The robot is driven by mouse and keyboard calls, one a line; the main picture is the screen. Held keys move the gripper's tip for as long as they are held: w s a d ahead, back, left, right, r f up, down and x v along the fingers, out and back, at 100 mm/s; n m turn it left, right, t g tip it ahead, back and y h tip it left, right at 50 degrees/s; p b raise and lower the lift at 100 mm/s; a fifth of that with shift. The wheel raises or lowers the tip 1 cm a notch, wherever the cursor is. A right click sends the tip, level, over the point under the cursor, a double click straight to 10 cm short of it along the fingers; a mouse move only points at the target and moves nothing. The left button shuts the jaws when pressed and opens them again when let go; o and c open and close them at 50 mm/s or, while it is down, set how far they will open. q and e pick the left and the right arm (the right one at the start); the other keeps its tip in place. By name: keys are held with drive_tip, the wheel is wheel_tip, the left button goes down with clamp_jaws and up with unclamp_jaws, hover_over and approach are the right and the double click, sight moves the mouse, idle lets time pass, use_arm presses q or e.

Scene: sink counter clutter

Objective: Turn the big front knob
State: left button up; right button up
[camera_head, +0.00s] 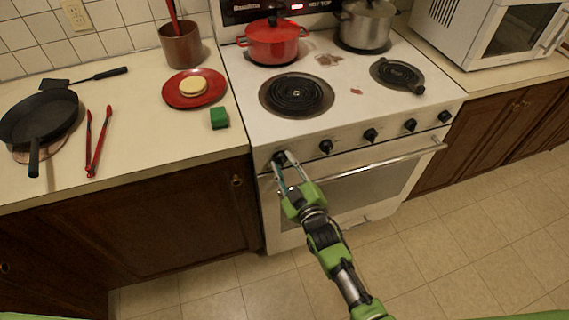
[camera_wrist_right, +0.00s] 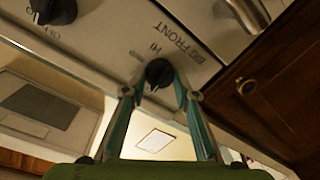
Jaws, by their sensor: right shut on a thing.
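The big front knob (camera_wrist_right: 159,73) is black and round, on the stove's white panel below the printed words "HI" and "FRONT" in the right wrist view. In the head view this knob (camera_head: 278,158) is the leftmost of the row on the stove front (camera_head: 312,155), partly hidden by my fingers. My right gripper (camera_head: 284,161) is shut on it, with one finger on each side of the knob; the wrist view also shows both fingers (camera_wrist_right: 159,98) against its sides. My left gripper is not in view.
The oven handle (camera_head: 365,157) runs just below the knobs. Another knob (camera_head: 326,146) is to the right. A red pot (camera_head: 272,45) and a steel pot (camera_head: 365,25) stand on the rear burners. A green block (camera_head: 220,118) and red tongs (camera_head: 98,142) lie on the left counter.

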idle(0.5)
drive_tip(key=o, duration=1.1)
drive_tip(key=v, duration=1.2)
